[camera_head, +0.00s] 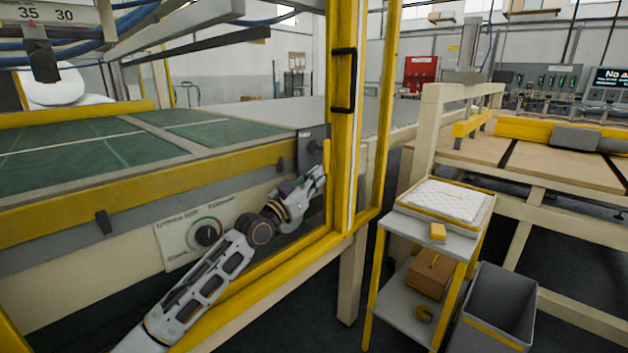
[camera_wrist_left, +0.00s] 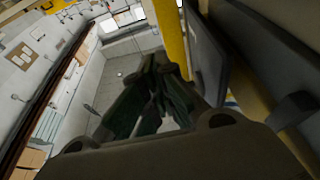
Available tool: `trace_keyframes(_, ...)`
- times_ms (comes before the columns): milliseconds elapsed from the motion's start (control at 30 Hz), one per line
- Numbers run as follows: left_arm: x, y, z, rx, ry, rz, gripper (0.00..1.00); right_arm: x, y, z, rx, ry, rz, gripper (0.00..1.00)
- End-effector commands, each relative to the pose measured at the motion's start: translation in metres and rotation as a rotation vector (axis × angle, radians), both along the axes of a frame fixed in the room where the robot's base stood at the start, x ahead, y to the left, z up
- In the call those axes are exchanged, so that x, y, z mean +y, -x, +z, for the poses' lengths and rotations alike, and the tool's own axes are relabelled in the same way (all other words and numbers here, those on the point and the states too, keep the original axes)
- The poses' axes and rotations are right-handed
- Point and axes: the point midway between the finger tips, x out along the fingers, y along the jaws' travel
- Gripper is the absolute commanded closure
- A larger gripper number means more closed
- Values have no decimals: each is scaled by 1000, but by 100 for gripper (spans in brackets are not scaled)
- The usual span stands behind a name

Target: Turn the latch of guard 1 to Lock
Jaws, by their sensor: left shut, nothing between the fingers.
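The guard (camera_head: 343,190) is a yellow-framed door with a black pull handle (camera_head: 343,80). A dark grey plate (camera_head: 308,140), which looks like the latch mount, sits beside its post. A small yellow part, perhaps the latch lever, shows at the plate's right edge, partly hidden by my gripper. No Lock marking is legible. My left gripper (camera_head: 318,174) is shut and empty, just below and in front of the plate; contact cannot be told. In the left wrist view, the fingers (camera_wrist_left: 155,75) are together, with a grey plate (camera_wrist_left: 208,62) to their right. My right gripper is not in view.
A dial panel (camera_head: 190,235) is on the machine side behind my left arm. A green-topped bed (camera_head: 80,150) lies beyond the yellow rail. Right of the guard stand a trolley (camera_head: 400,225) and a grey bin (camera_head: 497,300). Dark floor is clear between guard and trolley.

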Motion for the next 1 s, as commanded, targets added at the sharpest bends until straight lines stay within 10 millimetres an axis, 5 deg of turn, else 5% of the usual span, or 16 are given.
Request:
trace_keyframes(667, -1, 0, 5, -1, 1, 0, 100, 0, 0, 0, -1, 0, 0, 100)
trace_keyframes(1000, 0, 0, 46, -9, 4, 0, 100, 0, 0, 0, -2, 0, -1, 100)
